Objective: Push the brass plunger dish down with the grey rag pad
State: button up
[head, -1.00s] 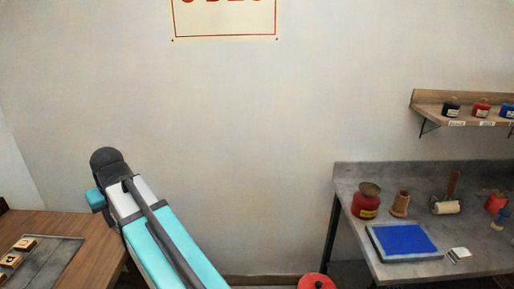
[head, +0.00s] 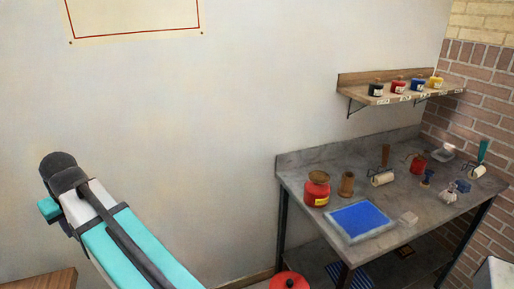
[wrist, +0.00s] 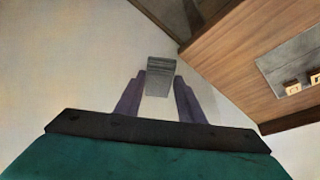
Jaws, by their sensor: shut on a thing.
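The plunger can is red with a yellow label, and its brass dish (head: 318,175) sits on top, in the raised-looking centre of the can's head. In the wrist view my gripper (wrist: 160,82) is shut on the grey rag pad (wrist: 160,68), a small grey layered block between the two fingers. The pad is well away from the bench, with wall and a wooden table behind it. The head view shows my arm at the left, but not the fingers or the pad clearly.
A shelf (head: 400,94) with ink jars hangs above. A red lidded can (head: 290,281) stands low in front.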

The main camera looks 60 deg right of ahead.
dwell(0.3)
jog(key=shift+w+d, duration=0.1)
jog(key=shift+d, duration=0.2)
jog(key=s+d+r+m+g+h+p, duration=0.1)
jog(key=s+d+m+p, duration=0.25)
jog(key=d, duration=0.95)
jog(key=s+d+r+m+g+h+p, duration=0.15)
jog(key=s+d+m, duration=0.3)
jog(key=d, duration=0.95)
jog(key=s+d+r+m+h+p, duration=0.25)
jog(key=s+d+m, duration=0.2)
jog(key=d, duration=0.85)
jog(key=s+d+r+m+g+p, duration=0.1)
jog(key=s+d+m, duration=0.5)
jog(key=s+d, duration=0.6)
jog(key=s+d+r+m+g+y+p, duration=0.1)
jog(key=s+d+m+g+p, duration=0.2)
jog(key=s+d, duration=1)
jog(key=s+m+p, duration=0.3)
jog(key=s, duration=0.3)
jog(key=shift+s+r+m, duration=0.3)
jog(key=shift+r+m, duration=0.05)
jog(key=shift+r, duration=0.05)
jog(key=shift+f+g, duration=0.15)
jog(key=shift+g, duration=0.1)
jog(key=shift+f+b, duration=1.6)
jog(key=shift+f, duration=1.25)
